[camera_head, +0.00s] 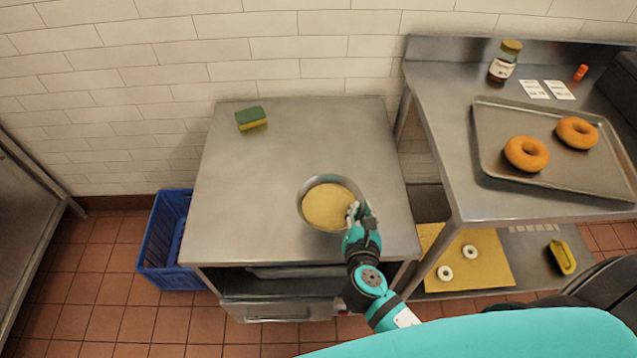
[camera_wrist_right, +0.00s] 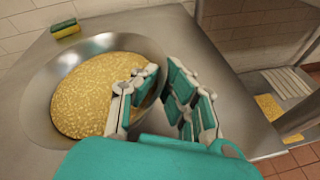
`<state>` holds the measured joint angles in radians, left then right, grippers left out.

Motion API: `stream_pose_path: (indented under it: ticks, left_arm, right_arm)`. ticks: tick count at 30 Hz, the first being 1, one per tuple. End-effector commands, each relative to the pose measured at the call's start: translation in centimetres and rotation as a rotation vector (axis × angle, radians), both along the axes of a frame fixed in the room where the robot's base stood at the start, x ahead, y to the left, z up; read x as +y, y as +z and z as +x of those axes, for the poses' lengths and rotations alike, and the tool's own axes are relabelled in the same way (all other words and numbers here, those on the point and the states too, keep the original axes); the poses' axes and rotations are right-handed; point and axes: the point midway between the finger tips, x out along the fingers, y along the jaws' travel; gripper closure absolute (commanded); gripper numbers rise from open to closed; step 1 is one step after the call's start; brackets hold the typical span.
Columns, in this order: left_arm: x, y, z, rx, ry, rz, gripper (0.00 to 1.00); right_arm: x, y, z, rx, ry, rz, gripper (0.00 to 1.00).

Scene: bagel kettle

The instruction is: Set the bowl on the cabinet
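A round steel bowl (camera_head: 304,198) filled with a yellow grainy mass (camera_head: 328,207) is at the front right of the steel cabinet's top (camera_head: 245,180). It looks level and resting on the top, though its underside is hidden. My right gripper (camera_head: 361,211) is at the bowl's right rim. In the right wrist view, the gripper (camera_wrist_right: 161,88) has one finger inside the bowl (camera_wrist_right: 42,100) and the other outside, with the rim between them. A gap shows between the fingers. My left gripper is out of view.
A green and yellow sponge (camera_head: 251,118) lies at the cabinet's back left. A blue crate (camera_head: 160,240) stands on the floor to the left. A steel table (camera_head: 440,100) to the right bears a tray (camera_head: 490,150) with two bagels and a jar (camera_head: 505,62). The cabinet top's left and middle are clear.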

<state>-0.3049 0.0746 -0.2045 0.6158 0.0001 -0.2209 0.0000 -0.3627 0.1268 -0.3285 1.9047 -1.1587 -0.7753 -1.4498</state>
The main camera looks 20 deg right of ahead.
Motion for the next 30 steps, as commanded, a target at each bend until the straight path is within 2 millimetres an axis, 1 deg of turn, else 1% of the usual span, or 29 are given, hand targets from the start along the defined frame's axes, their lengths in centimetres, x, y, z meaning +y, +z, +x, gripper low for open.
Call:
stream_pose_path:
  ticks: [1, 9, 12, 15, 19, 25, 27, 30]
  left_arm:
    - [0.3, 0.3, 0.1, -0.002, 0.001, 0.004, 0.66]
    - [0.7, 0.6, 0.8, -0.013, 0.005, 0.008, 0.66]
    - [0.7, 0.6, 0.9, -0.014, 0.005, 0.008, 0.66]
    - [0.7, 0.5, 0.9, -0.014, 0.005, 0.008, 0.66]
    - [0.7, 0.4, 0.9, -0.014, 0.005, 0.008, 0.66]
    - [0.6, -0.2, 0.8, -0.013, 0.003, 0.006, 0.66]
    - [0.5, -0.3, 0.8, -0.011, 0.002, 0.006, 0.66]
    - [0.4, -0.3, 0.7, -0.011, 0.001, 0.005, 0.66]
  right_arm:
    - [0.6, 0.4, 1.5, -0.008, 0.0, 0.003, 1.0]
    - [3.2, -0.4, 7.6, -0.006, 0.0, 0.002, 1.0]
    - [3.9, -0.6, 9.4, -0.006, 0.0, 0.001, 1.0]
    - [4.4, -0.8, 10.5, -0.004, 0.0, 0.001, 1.0]
    - [4.6, -1.0, 11.1, -0.003, 0.0, 0.001, 1.0]
    - [4.6, -3.6, 11.1, 0.0, 0.0, -0.002, 1.0]
    - [4.6, -4.2, 11.1, -0.002, 0.0, -0.002, 1.0]
    - [4.6, -4.4, 11.1, -0.002, 0.0, 0.0, 1.0]
